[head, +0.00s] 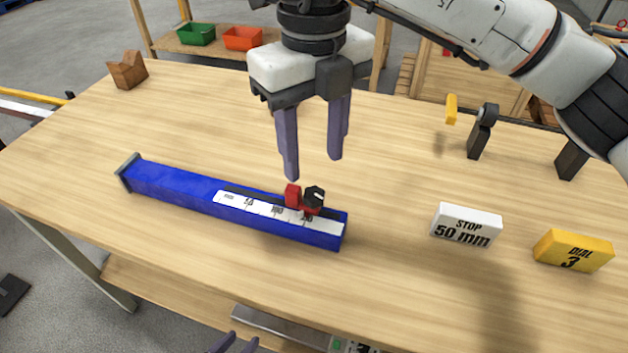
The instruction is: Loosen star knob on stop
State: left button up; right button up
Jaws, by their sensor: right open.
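The blue rail (180,187) lies on the wooden table, with a white scale strip (232,200) along it. A red stop (292,195) sits near its right end. A black star knob (315,195) is on the right side of the stop. My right gripper (313,168) points down above the rail, open and empty. Its fingertips are a little above and behind the stop and knob, apart from them. Only the purple fingertips of my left gripper (236,342) show at the bottom edge, apart with nothing visible between them.
A white block (466,225) reads "STOP 50 mm" and a yellow block (573,251) reads "DIAL 3". A wooden V-block (128,70) stands at the back left. Dark posts (480,135) stand at the back right. The table left of the rail is clear.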

aim_at(314, 193)
notch_tip(314, 193, down, 7)
jog(key=shift+r, duration=0.1)
dwell(0.3)
jog(key=c, duration=1.1)
